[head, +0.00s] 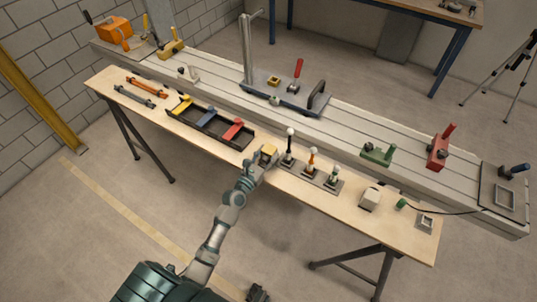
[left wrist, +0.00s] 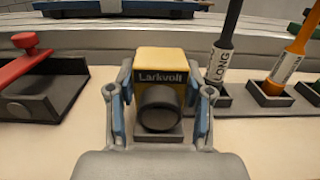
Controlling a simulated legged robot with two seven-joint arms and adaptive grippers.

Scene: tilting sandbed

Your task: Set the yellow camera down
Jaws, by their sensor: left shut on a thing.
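A grey square base (left wrist: 160,134) shows under the lens. I cannot tell whether the camera touches it or whether it belongs to the camera. My right gripper is not recognisable in the head view.
A dark tray (head: 192,117) with yellow, blue and red tools stands left of the camera. A rack (head: 310,174) with several upright tools is close on its right. A white block (head: 369,199) lies farther right. The long slotted bed (head: 215,88) runs behind the table.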

